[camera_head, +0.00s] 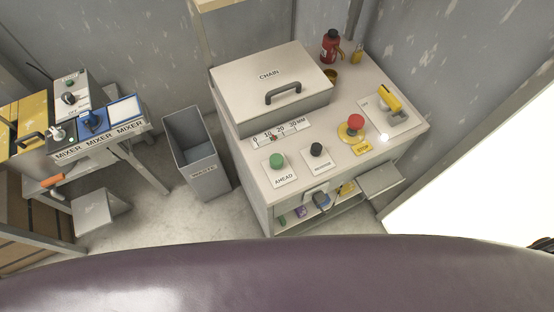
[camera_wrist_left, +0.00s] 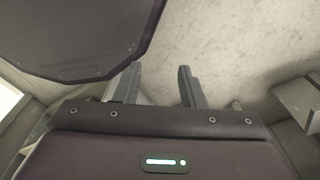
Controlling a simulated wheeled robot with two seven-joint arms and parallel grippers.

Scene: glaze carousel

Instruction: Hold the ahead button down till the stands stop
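The green ahead button (camera_head: 277,161) stands on a white plate marked AHEAD at the front left of the control cabinet top. A black knob (camera_head: 317,149) sits to its right on its own plate. A red mushroom button (camera_head: 355,123) with a yellow STOP label is further right. No stands show in either view. My left gripper (camera_wrist_left: 158,88) shows in the left wrist view, its two fingers apart with only pale floor between them. It is not in the head view, and no button shows near it. My right gripper is in neither view.
A cabinet box marked CHAIN (camera_head: 269,88) with a handle stands behind the buttons, a millimetre scale (camera_head: 281,133) before it. A yellow-handled switch (camera_head: 388,97) is at the right. A grey waste bin (camera_head: 197,151) stands left of the cabinet; the mixer table (camera_head: 100,135) is further left.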

